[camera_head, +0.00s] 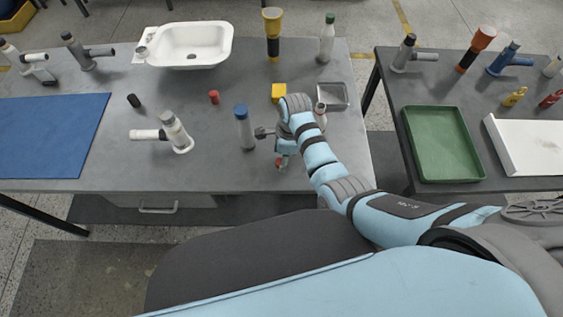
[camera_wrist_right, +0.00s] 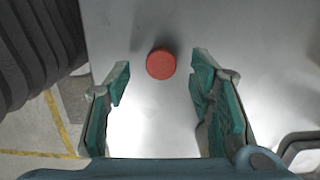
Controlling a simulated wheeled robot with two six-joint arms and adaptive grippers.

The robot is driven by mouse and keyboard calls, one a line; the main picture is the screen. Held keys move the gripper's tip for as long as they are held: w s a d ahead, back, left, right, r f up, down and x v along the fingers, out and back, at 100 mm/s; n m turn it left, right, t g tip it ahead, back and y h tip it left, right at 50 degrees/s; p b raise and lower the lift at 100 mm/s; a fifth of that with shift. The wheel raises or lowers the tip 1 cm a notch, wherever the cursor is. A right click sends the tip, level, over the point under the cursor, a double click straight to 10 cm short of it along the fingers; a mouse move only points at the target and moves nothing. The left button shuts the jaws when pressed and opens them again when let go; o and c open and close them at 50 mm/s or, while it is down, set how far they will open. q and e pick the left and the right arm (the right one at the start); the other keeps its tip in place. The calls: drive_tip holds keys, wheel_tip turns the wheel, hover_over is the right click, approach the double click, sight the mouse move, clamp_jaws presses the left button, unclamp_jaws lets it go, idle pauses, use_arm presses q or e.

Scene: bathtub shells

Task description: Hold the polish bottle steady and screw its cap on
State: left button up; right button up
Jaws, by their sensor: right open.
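A red round cap (camera_wrist_right: 161,63) lies on the grey table top in the right wrist view, ahead of and between my right gripper's (camera_wrist_right: 160,85) fingertips. The fingers are spread and hold nothing. In the head view my right gripper (camera_head: 282,157) points down near the table's front edge, with the red cap (camera_head: 280,164) at its tips. A small pale bottle (camera_head: 321,114) with a reddish top stands just right of my right wrist, partly hidden by the arm; I cannot tell if it is the polish bottle. My left gripper is not in view.
A blue-topped grey tool (camera_head: 242,128) stands close left of my gripper. A yellow block (camera_head: 279,92), a grey tray (camera_head: 333,95) and another red piece (camera_head: 214,97) lie behind. A white basin (camera_head: 193,44) stands farther back.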

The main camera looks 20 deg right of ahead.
wheel_tip(320, 180, down, 2)
drive_tip(key=shift+a, duration=0.1)
drive_tip(key=shift+c, duration=0.4)
drive_tip(key=c, duration=0.7)
drive_tip(key=shift+r, duration=0.1)
wheel_tip(320, 180, up, 10)
drive_tip(key=shift+p, duration=1.1)
